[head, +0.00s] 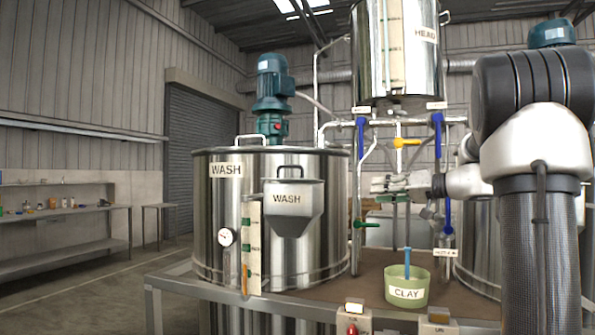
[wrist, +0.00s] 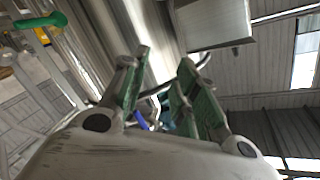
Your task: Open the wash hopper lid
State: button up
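The wash hopper (head: 289,215) is a grey metal funnel-shaped box marked WASH on the front of the steel wash tank (head: 215,225). Its lid (head: 310,181) lies flat across the top and looks shut, with a dark arched handle (head: 291,168) standing up from it. My gripper (head: 377,185) is right of the hopper and clear of it, pointing left, among the pipes. In the wrist view my gripper (wrist: 165,57) has its two green-padded fingers apart, with nothing held between them. I cannot make out the hopper lid for certain in the wrist view.
Valve pipes with blue handles (head: 360,137), a yellow handle (head: 406,142) and a green handle (head: 366,224) stand around my gripper. A green CLAY tub (head: 407,292) stands on the bench below. The space in front of the hopper looks free.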

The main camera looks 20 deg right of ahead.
jog(key=shift+s+d, duration=0.3)
jog(key=shift+d, duration=0.2)
jog(key=shift+s+d, duration=0.25)
jog(key=shift+d, duration=0.25)
jog(key=shift+d+f, duration=0.1)
